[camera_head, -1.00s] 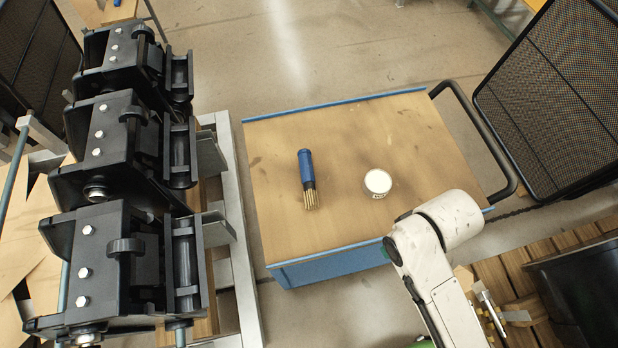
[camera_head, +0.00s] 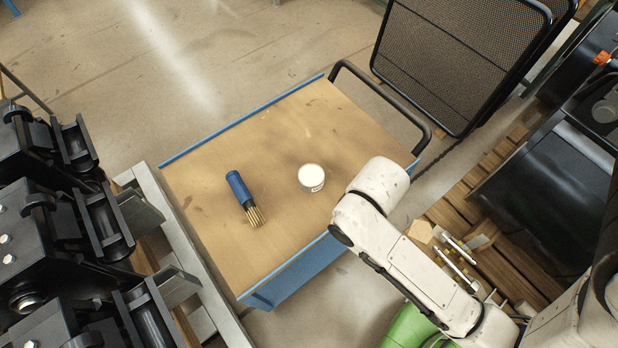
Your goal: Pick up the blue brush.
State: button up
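The blue brush (camera_head: 242,196) lies on the wooden top of a blue-edged cart (camera_head: 290,235), left of its middle. Its blue handle points to the upper left and its tan bristles point to the lower right. Nothing covers it. My white arm reaches in from the lower right, with its raised joint over the cart's near right edge. The brush is clear of my arm, to its left. My gripper is not visible in this view.
A white round tin (camera_head: 311,177) stands on the cart to the right of the brush. The cart has a black handle (camera_head: 390,98) at its right end. Black couplers (camera_head: 60,240) stand at the left. A black mesh panel (camera_head: 460,55) stands behind the handle.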

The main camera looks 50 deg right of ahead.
aim_at(242, 194)
jog(key=i+u, duration=0.6)
jog(key=u, duration=0.2)
jog(key=i+l+u, duration=0.25)
jog(key=u, duration=0.15)
